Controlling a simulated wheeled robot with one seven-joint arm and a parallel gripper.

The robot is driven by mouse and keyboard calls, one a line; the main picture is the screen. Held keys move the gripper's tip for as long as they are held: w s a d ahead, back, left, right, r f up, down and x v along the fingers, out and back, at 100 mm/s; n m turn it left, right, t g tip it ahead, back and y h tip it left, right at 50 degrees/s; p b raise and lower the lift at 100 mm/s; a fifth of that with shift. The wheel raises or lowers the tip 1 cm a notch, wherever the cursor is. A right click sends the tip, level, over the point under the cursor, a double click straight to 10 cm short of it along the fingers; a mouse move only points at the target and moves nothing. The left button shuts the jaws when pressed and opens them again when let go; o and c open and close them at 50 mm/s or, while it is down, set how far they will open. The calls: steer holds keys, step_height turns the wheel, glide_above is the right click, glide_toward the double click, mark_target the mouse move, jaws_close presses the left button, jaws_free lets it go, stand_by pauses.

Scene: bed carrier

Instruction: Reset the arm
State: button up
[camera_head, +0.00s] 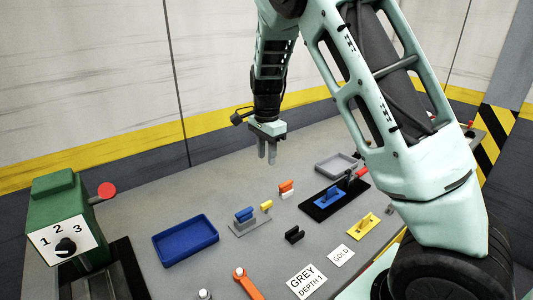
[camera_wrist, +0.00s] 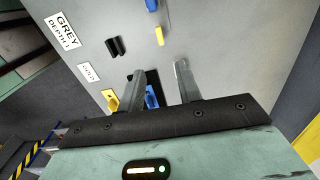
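My gripper (camera_head: 267,160) hangs from my arm above the back part of the grey table, pointing down. It is clear of the objects in the head view. In the wrist view its two fingers (camera_wrist: 160,68) stand apart with nothing held between them. Behind them a blue handle (camera_wrist: 152,97) and a yellow piece (camera_wrist: 111,101) show on the table below. My arm covers part of the table's right side in the head view.
A blue tray (camera_head: 185,240), a grey tray (camera_head: 336,163), a blue block (camera_head: 244,215), an orange lever (camera_head: 247,283) and a yellow handle (camera_head: 363,226) are on the table. A green box (camera_head: 62,220) with a numbered dial stands left. The back left tabletop is clear.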

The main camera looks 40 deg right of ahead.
stand_by(0.3)
steer(key=s+a+r+n+y, duration=0.1)
steer(key=s+a+n, duration=0.5)
steer(key=a, duration=0.4)
steer(key=s+a+r+n+y, duration=0.1)
steer(key=s+a+r+n, duration=0.1)
steer(key=s+a+n, duration=1)
steer(key=s+n, duration=0.1)
steer(key=s, duration=0.3)
steer(key=s+a+n+h, duration=0.1)
steer(key=s+a+n, duration=0.3)
steer(key=s, duration=0.5)
steer(key=shift+a+r+n, duration=0.2)
steer(key=shift+r+n, duration=0.2)
steer(key=shift+n, duration=0.8)
